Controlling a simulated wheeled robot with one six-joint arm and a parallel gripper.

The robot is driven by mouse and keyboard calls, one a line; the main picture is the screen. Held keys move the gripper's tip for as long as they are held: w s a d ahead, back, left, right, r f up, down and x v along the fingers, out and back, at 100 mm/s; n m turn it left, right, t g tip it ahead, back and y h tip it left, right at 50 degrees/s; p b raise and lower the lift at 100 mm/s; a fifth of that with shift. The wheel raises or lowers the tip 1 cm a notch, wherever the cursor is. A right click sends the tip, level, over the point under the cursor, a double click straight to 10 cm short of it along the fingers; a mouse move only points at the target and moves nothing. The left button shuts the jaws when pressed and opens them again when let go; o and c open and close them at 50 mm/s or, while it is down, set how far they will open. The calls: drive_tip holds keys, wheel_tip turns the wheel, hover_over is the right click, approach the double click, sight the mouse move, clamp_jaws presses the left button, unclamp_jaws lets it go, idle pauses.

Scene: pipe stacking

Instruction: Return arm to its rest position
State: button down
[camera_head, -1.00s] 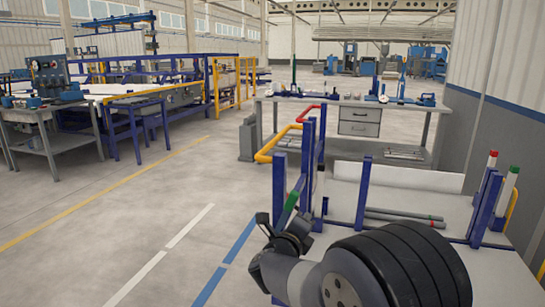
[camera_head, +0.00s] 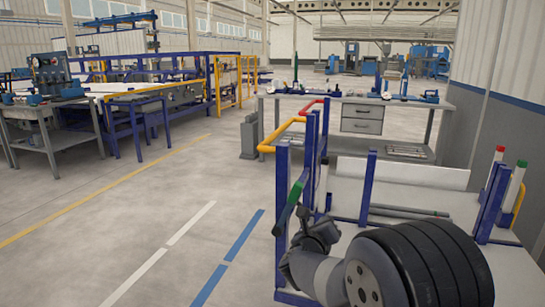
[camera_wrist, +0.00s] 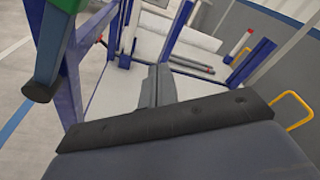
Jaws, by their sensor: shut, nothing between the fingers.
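My arm's dark rounded links fill the lower right of the head view. My gripper (camera_head: 308,222) is small and partly hidden there, beside the left end of a cart with blue posts (camera_head: 282,185). In the wrist view my gripper (camera_wrist: 156,84) shows two grey fingers close together, with nothing held between them. A tilted green bar (camera_head: 288,208) with a dark lower end is close to the gripper's left. It also shows large at the upper left of the wrist view (camera_wrist: 50,50), apart from the fingers.
Grey pipes (camera_head: 405,212) lie on the cart's white deck (camera_head: 349,235). White posts with red and green caps (camera_head: 517,182) stand at its right. A workbench (camera_head: 345,105) is behind the cart. Open floor (camera_head: 130,225) lies to the left.

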drive_tip(key=s+d+f+m+y+b, duration=0.1)
drive_tip(key=s+f+m+b, duration=0.2)
drive_tip(key=f, duration=0.5)
drive_tip(key=shift+s+f+m, duration=0.2)
drive_tip(key=shift+s+m, duration=0.15)
drive_tip(key=shift+m, duration=0.05)
drive_tip(key=shift+r, duration=0.1)
